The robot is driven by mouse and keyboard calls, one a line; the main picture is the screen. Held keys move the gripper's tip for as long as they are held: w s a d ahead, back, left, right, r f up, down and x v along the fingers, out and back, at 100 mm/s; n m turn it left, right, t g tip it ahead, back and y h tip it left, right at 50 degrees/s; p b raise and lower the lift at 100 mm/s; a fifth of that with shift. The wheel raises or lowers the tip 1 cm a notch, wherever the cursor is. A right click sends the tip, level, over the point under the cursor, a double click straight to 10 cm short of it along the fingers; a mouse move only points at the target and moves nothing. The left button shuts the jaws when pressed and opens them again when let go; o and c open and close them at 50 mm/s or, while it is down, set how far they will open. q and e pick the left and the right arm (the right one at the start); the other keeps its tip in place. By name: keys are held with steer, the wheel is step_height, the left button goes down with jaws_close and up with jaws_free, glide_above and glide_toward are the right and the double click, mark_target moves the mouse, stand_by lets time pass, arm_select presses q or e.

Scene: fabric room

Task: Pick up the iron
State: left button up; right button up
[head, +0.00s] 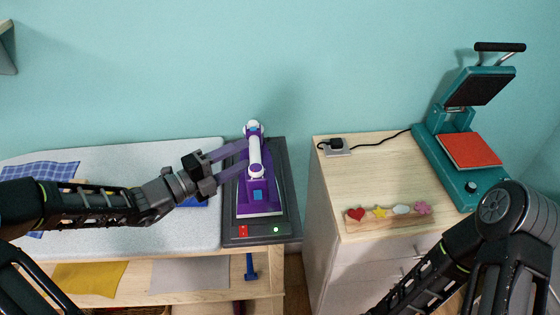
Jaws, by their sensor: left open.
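The purple and white iron (258,196) rests on a dark grey base (289,190) at the right end of the ironing surface. Its white handle runs lengthwise toward the wall. My left gripper (236,159) comes in from the left, with its two purple-tinted fingers apart and their tips close to the left side of the handle. I cannot tell whether the tips touch the iron. My right arm shows at the lower right, but its gripper is out of view.
A pale ironing surface (120,155) carries blue checked cloth (55,170). Across a narrow gap, a wooden-topped cabinet (365,178) holds a teal heat press (462,180), a socket with a black plug (336,145) and a board with small coloured shapes (388,218). Cloths lie on the shelf below.

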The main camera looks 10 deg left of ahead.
mark_target(265, 162)
arm_select(q)
steer(key=shift+s+a, duration=0.1)
steer(key=shift+x, duration=1.4)
steer(key=shift+x, duration=2.6)
steer(key=shift+a, duration=0.1)
jaws_close()
